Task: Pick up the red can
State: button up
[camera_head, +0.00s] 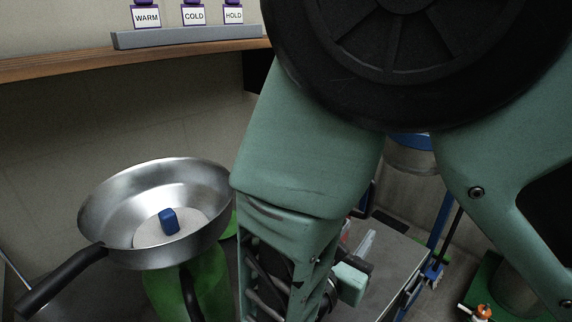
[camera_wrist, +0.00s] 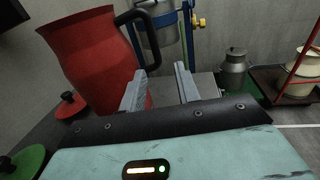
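The red can (camera_wrist: 92,62) is a tall, wide-mouthed red jug with a black handle (camera_wrist: 148,38) on its right. It stands at the left in the wrist view and looks tilted there. My gripper (camera_wrist: 160,84) is open, with two grey fingers apart and nothing visible between them. The left finger overlaps the can's lower right side in the picture; I cannot tell whether they touch. In the head view my arm covers the middle, and I cannot clearly make out the can or the fingertips.
A steel pan (camera_head: 105,207) holding a blue block (camera_head: 169,221) is at the left, above a green vessel (camera_head: 205,284). Red (camera_wrist: 70,106) and green (camera_wrist: 28,160) lids lie near the can. A steel churn (camera_wrist: 233,75) and cream pot (camera_wrist: 299,72) stand beyond.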

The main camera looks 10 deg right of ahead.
aim_at(368, 211)
jog(key=x, duration=0.8)
jog(key=shift+w+a+r, duration=0.1)
jog(key=shift+w+a, duration=0.1)
grip_shut()
jog(key=shift+p, duration=0.3)
dwell(0.9)
